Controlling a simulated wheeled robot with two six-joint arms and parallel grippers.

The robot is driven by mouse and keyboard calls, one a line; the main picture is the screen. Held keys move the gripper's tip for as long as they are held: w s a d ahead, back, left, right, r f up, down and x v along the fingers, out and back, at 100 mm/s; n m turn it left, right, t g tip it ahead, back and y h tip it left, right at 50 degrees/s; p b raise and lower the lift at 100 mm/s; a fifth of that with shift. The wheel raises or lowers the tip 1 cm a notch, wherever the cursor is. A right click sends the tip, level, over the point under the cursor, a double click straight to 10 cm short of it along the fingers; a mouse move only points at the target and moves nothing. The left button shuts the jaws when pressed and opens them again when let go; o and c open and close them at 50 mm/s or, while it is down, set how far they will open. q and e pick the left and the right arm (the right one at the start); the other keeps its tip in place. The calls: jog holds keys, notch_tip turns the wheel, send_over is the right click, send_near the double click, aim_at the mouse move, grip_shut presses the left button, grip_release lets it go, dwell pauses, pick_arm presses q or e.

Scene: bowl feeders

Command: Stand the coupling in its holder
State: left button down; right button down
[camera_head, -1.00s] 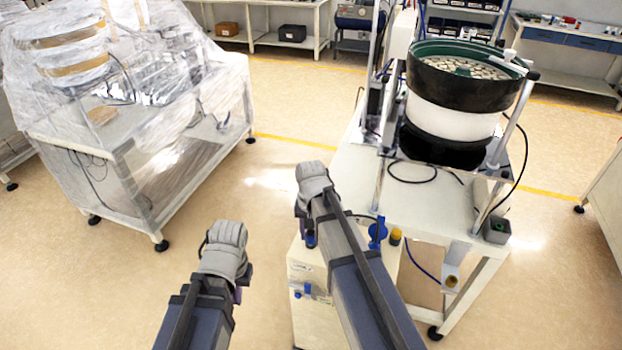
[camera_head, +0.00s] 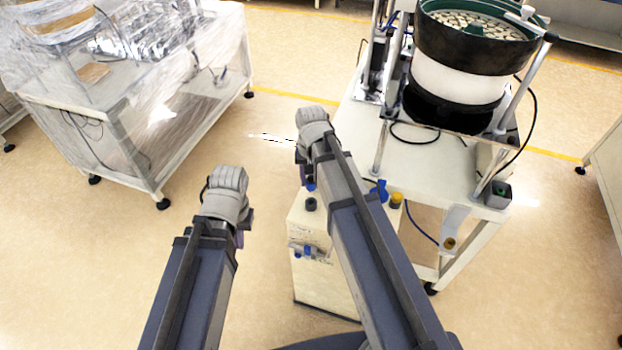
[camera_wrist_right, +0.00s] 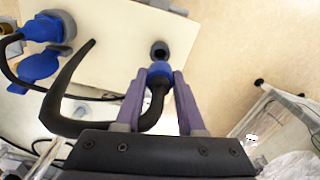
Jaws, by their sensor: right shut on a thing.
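The blue coupling (camera_wrist_right: 159,70) with a black hose is between the purple fingers of my right gripper (camera_wrist_right: 158,82), which is shut on it. In the head view my right gripper (camera_head: 308,184) is above the white cabinet (camera_head: 325,275), and a bit of blue shows at its tip. A dark round holder (camera_wrist_right: 159,49) with an open hole lies just beyond the coupling's end in the right wrist view. It also shows on the cabinet top in the head view (camera_head: 311,204). Whether coupling and holder touch is unclear. My left gripper (camera_head: 240,238) hangs left of the cabinet, its fingers mostly hidden.
Blue fittings (camera_wrist_right: 38,66) and an orange-brown knob (camera_head: 396,200) are on the cabinet top, beside my right arm. The bowl feeder (camera_head: 470,60) stands on a white table (camera_head: 440,175) behind. A plastic-wrapped bench (camera_head: 110,110) is at left; the floor between is clear.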

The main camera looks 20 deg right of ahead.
jog(key=shift+f+b, duration=1.8)
jog(key=shift+f, duration=0.4)
jog(key=shift+f+b, duration=1.35)
jog(key=shift+b, duration=0.05)
dwell(0.6)
jog(key=shift+c, duration=1.1)
grip_release()
jog(key=shift+r+p, duration=3.65)
jog(key=shift+r, duration=0.1)
